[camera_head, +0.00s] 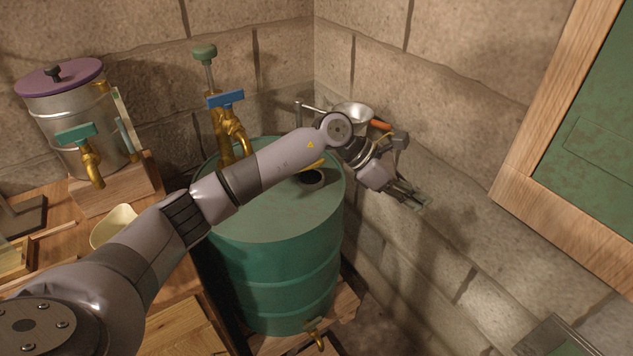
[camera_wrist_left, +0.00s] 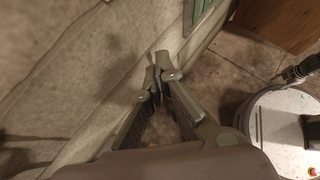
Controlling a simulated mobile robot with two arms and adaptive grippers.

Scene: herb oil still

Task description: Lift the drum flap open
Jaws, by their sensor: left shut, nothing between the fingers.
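The green drum (camera_head: 275,255) stands upright in the corner in the head view. A dark round spot (camera_head: 312,177) shows on its top, with a yellow piece (camera_head: 316,165) beside it, partly behind my arm. I cannot tell which part is the flap or whether it is open. My left arm reaches across above the drum top. My left gripper (camera_head: 417,201) is shut and empty, right of the drum and close to the stone wall. Its closed fingertips also show in the left wrist view (camera_wrist_left: 160,72). A small dark jointed part at that view's right edge may be my right gripper.
Brass taps with a blue handle (camera_head: 226,98) and a green handle (camera_head: 75,134) stand left of and behind the drum. A metal funnel-like bowl (camera_head: 353,115) is behind my wrist. A green wooden-framed panel (camera_head: 580,140) hangs at the right. A metal pot (camera_head: 75,115) stands at the left.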

